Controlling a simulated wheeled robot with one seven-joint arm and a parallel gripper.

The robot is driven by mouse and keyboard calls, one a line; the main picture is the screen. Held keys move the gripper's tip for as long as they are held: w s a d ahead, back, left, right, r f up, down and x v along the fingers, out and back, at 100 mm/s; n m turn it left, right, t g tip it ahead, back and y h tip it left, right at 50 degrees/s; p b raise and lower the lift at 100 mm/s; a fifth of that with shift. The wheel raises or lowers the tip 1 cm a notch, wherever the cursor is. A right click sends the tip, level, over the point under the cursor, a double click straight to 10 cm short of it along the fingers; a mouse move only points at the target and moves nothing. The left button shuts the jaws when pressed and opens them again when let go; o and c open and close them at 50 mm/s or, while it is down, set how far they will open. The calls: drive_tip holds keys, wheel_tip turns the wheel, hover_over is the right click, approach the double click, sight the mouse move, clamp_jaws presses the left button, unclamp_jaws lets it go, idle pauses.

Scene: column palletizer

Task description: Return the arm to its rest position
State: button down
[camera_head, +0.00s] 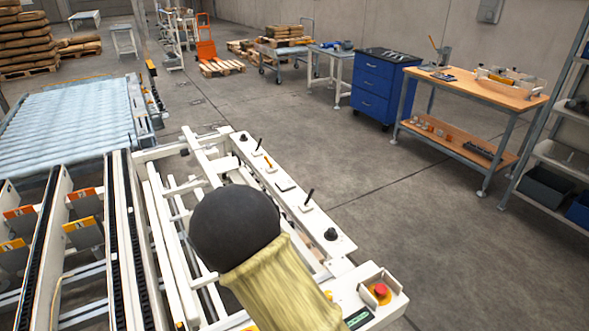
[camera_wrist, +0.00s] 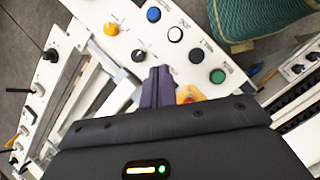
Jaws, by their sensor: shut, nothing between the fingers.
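My gripper (camera_wrist: 157,88) is in the wrist view, its dark purple fingers together and holding nothing. The fingers are over or in front of a white control panel (camera_wrist: 185,60) with blue, black and green buttons and a yellow knob. I cannot tell whether the fingertips touch the panel. In the head view my arm covers part of the white machine frame, and my gripper does not show.
The white machine frame (camera_head: 340,243) carries levers, knobs and a red button (camera_head: 380,290). A roller conveyor (camera_head: 65,125) lies left. A blue cabinet (camera_head: 375,85) and workbench (camera_head: 480,90) stand back right. Floor between is clear.

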drive_tip(key=s+d+r+m+y, duration=0.2)
drive_tip(key=s+d+r+m, duration=0.2)
drive_tip(key=d+r+m, duration=0.3)
drive_tip(key=s+d+r+m+t+y, duration=0.1)
drive_tip(key=s+d+r+m+y, duration=0.2)
drive_tip(key=d+r+m, duration=0.4)
drive_tip(key=s+d+m, duration=0.1)
drive_tip(key=d+m, duration=0.1)
drive_tip(key=d, duration=0.2)
drive_tip(key=shift+d+m+t, duration=0.3)
drive_tip(key=shift+d, duration=0.1)
